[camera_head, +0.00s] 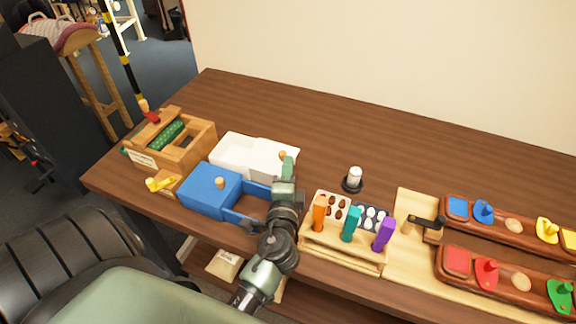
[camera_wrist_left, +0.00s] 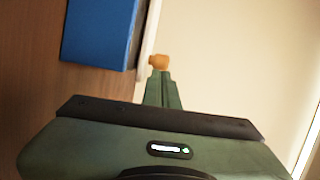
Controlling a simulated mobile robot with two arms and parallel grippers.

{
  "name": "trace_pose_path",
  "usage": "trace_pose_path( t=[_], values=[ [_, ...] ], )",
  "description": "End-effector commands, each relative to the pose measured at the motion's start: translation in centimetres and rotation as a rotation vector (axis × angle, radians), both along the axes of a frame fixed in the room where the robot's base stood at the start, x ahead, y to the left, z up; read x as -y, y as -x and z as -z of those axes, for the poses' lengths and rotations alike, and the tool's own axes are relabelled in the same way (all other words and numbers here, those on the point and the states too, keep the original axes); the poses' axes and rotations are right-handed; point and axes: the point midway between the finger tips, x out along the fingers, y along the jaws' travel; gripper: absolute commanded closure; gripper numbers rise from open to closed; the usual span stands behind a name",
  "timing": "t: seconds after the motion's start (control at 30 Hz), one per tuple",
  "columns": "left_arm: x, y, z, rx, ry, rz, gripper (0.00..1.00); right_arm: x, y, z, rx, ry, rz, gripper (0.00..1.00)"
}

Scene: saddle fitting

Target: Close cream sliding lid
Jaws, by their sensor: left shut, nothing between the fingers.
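My right gripper is not in view.
The blue box (camera_head: 205,192) stands in front of the cream box, its right part open. A wooden box with a green roller (camera_head: 168,134) is at left. A small black stand (camera_head: 352,184) and a wooden tool rack (camera_head: 345,250) are at right. The table behind is clear.

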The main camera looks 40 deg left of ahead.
Motion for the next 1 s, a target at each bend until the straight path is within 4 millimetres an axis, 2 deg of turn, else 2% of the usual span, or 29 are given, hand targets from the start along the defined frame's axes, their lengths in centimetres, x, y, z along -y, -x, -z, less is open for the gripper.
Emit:
trace_pose_path(
  t=[0.3, 0.4, 0.83, 1.0],
  values=[
    [-5.9, 1.4, -0.1, -0.001, -0.005, -0.002, 1.0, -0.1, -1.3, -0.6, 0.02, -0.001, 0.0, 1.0],
    [-6.9, 1.7, -0.1, 0.001, -0.003, -0.001, 1.0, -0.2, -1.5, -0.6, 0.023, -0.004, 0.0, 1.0],
    [-7.1, 1.7, -0.3, 0.001, -0.002, -0.001, 1.0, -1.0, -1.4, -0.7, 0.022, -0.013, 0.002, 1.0],
    [-7.1, 1.7, -2.4, 0.003, -0.002, 0.0, 1.0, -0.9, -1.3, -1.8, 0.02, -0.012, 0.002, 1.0]
  ],
)
